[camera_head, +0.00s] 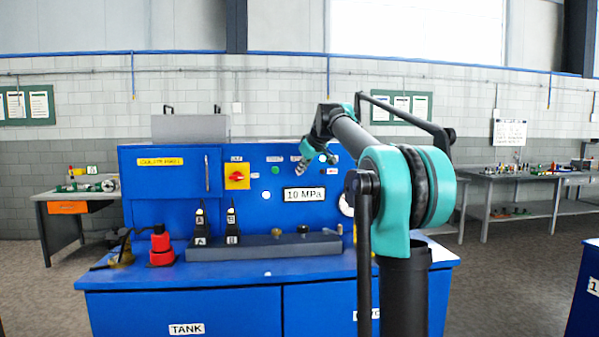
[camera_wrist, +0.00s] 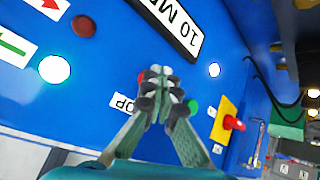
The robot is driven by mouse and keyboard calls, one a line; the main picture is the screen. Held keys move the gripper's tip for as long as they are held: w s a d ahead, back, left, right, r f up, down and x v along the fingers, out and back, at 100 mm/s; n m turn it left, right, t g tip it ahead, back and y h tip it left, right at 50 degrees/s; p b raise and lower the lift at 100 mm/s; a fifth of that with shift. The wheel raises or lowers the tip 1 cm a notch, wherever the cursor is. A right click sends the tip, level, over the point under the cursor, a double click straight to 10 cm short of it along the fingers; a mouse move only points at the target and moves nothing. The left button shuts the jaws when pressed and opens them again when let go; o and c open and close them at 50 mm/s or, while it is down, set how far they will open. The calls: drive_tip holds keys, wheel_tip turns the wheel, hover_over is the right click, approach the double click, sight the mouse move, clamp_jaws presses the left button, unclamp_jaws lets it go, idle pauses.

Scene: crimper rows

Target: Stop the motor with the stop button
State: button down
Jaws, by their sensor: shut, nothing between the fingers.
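The stop button, a red button (camera_wrist: 141,78) beside a label ending in "OP" (camera_wrist: 122,103), is mostly hidden behind my fingertips in the wrist view. My gripper (camera_wrist: 158,78) is shut and empty, its tips over the red button; I cannot tell whether they touch it. In the head view my gripper (camera_head: 301,166) is in front of the blue panel (camera_head: 165,215), right of a green button (camera_head: 277,170), and hides the red button. The green button (camera_wrist: 193,106) also shows in the wrist view, right of the fingers.
A yellow switch with a red knob (camera_head: 237,176) is left of the green button. A "10 MPa" label (camera_head: 304,195) and a white lamp (camera_head: 266,196) are below. A grey block (camera_head: 264,247) with black devices (camera_head: 232,222) and a red-and-black object (camera_head: 161,247) stand on the bench.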

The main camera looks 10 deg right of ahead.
drive_tip(key=shift+s, duration=0.9)
drive_tip(key=shift+s, duration=0.1)
drive_tip(key=s, duration=0.4)
drive_tip(key=shift+s, duration=0.4)
drive_tip(key=shift+s, duration=0.1)
idle(0.4)
